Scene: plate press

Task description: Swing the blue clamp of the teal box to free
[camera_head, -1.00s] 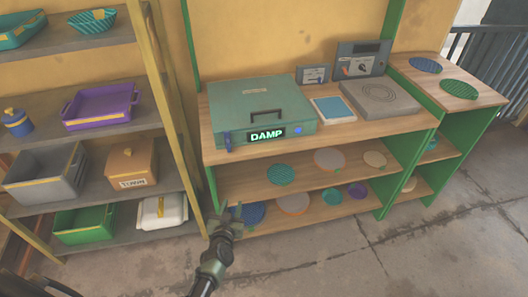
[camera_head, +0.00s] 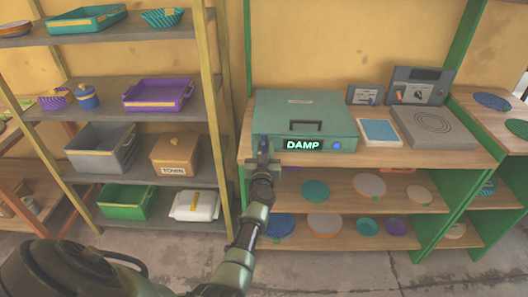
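The teal box (camera_head: 340,117) sits shut on the wooden workbench, with a dark handle on its lid. A display on its front reads DAMP (camera_head: 303,145), with a round blue button (camera_head: 337,146) to its right. The blue clamp (camera_head: 263,143) is at the left end of the box's front and is partly hidden by my gripper. My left gripper (camera_head: 263,161) is right at the clamp, just in front of and below it. Whether it touches the clamp or how far its fingers are apart is too small to tell. My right gripper is out of view.
A blue-and-white pad (camera_head: 380,131), a grey plate unit (camera_head: 432,128) and two small grey devices stand to the right on the bench. Coloured discs lie on the shelves below. A shelf rack with trays and bins (camera_head: 158,94) stands at the left, its post near my arm.

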